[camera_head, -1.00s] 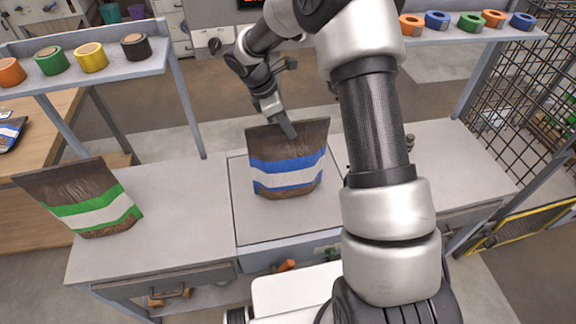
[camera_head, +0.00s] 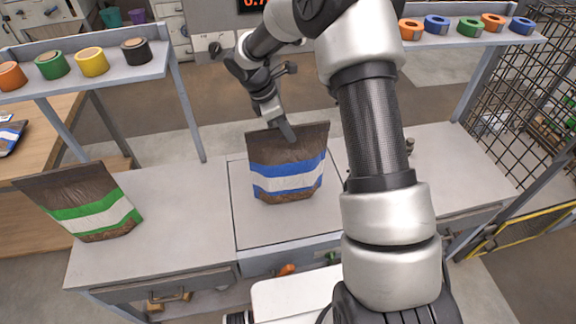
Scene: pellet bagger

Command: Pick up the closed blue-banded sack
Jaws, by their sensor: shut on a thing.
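The blue-banded sack (camera_head: 287,180) is dark brown with blue and white bands. It stands upright on the pale square plate (camera_head: 262,228) at the middle of the bench. Its top edge looks straight. My gripper (camera_head: 288,133) comes down from behind and is shut on the sack's top edge, near the middle. I cannot tell whether the sack's base touches the plate.
A green-banded sack (camera_head: 86,205) leans at the bench's left end. A shelf with tape rolls (camera_head: 92,59) stands at upper left, and another (camera_head: 466,25) at upper right. A wire mesh cage (camera_head: 520,95) bounds the right. The bench between the sacks is clear.

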